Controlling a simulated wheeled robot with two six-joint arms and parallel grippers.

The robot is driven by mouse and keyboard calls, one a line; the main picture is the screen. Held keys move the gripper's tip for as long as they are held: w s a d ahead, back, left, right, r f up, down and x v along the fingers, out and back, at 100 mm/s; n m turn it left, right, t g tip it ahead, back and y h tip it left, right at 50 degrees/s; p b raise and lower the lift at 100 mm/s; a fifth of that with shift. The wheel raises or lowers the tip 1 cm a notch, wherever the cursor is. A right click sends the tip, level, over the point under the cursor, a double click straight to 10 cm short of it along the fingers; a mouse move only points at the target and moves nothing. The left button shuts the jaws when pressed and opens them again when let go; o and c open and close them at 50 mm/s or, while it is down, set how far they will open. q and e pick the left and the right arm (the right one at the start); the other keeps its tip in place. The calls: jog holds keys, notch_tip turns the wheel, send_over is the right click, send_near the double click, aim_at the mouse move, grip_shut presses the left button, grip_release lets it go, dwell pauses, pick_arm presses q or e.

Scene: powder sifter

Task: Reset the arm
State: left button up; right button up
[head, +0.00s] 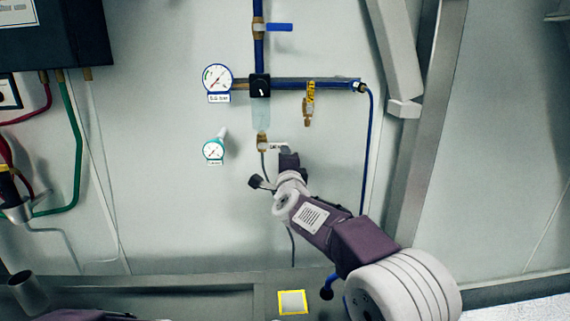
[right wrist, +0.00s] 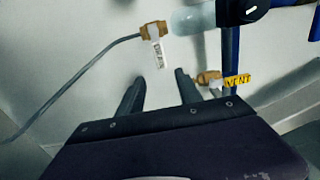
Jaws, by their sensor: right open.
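My right arm reaches in from the lower right in the head view. Its gripper (head: 272,171) is just below a brass drain valve (head: 262,142) with a pale lever. In the right wrist view the two dark fingers (right wrist: 160,78) are spread, with only wall between them. The brass valve (right wrist: 153,32) and its white tagged lever lie beyond the fingertips, apparently apart from them. A second brass valve with a yellow VENT tag (right wrist: 237,81) is to the right of the fingers. My left gripper does not show.
Above the drain valve are a clear bowl (head: 261,117), a black regulator knob (head: 260,86) and a blue pipe (head: 320,84). Gauges (head: 217,78) hang to the left. A thin blue hose (head: 369,150) runs down on the right. A yellow-edged square (head: 292,302) is below.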

jog(key=s+d+r+g+h+p, duration=0.1)
jog(key=s+d+r+p, duration=0.15)
jog(key=d+p, duration=0.45)
jog(key=s+d+f+n+g+y, duration=0.3)
jog(key=s+f+n+g, duration=0.65)
jog(key=s+f, duration=1)
jog(key=s+d+f+n+g+h, duration=0.1)
jog(key=s+d+f+n+g, duration=0.1)
jog(key=s+f+n+g, duration=0.4)
jog(key=s+f+n, duration=0.2)
jog(key=s+f, duration=0.3)
jog(key=s, duration=0.6)
jog(key=shift+f+h, duration=0.2)
jog(key=shift+h, duration=0.2)
